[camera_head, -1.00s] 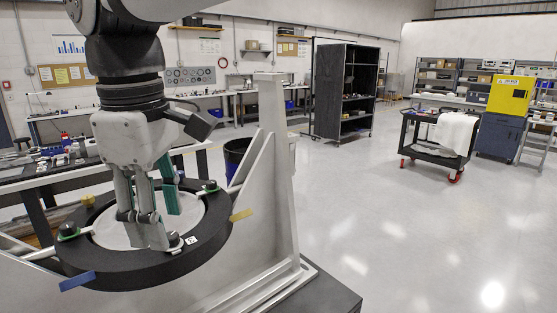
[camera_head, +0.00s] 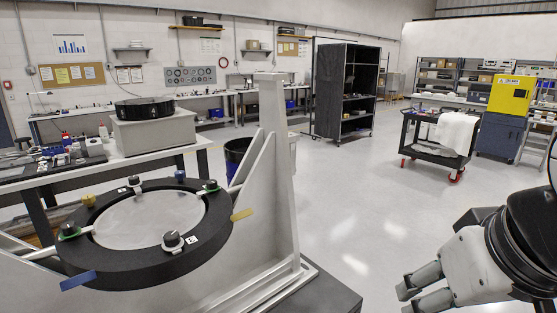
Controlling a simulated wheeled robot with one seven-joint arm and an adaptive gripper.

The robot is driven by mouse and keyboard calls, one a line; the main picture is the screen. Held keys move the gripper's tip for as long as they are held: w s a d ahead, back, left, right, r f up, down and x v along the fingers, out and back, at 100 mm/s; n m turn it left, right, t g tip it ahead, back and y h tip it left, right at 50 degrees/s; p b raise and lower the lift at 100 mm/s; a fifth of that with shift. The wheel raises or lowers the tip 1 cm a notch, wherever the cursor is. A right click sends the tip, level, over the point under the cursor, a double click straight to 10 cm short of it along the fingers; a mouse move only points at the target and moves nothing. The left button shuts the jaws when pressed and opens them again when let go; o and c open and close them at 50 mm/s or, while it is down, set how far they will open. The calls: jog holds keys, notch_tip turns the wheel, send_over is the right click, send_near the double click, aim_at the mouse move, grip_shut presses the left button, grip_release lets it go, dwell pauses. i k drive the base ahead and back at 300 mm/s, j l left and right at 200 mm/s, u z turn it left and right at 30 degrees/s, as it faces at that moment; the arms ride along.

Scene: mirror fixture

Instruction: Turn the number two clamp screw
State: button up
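A black ring (camera_head: 110,279) around a round mirror (camera_head: 150,222) lies on the grey fixture at the left. A dark-topped clamp screw (camera_head: 172,240) stands at its front, beside a small white tag (camera_head: 193,240) too small to read. Another screw (camera_head: 134,182) stands at the back. Two more, with green at their bases, stand at the left (camera_head: 68,230) and right (camera_head: 210,186). I cannot tell which is number two from the markings. My gripper (camera_head: 414,297) is at the lower right, far from the ring and partly cut off. Its finger gap is unclear; nothing shows in it.
A tall grey upright (camera_head: 275,150) of the fixture rises right of the ring. A workbench (camera_head: 150,160) with a grey box (camera_head: 155,132) stands behind. A black cart (camera_head: 438,145) and a dark shelf rack (camera_head: 345,90) stand farther back. The floor between is clear.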

aim_at(68, 230)
jog(key=u, duration=1.5)
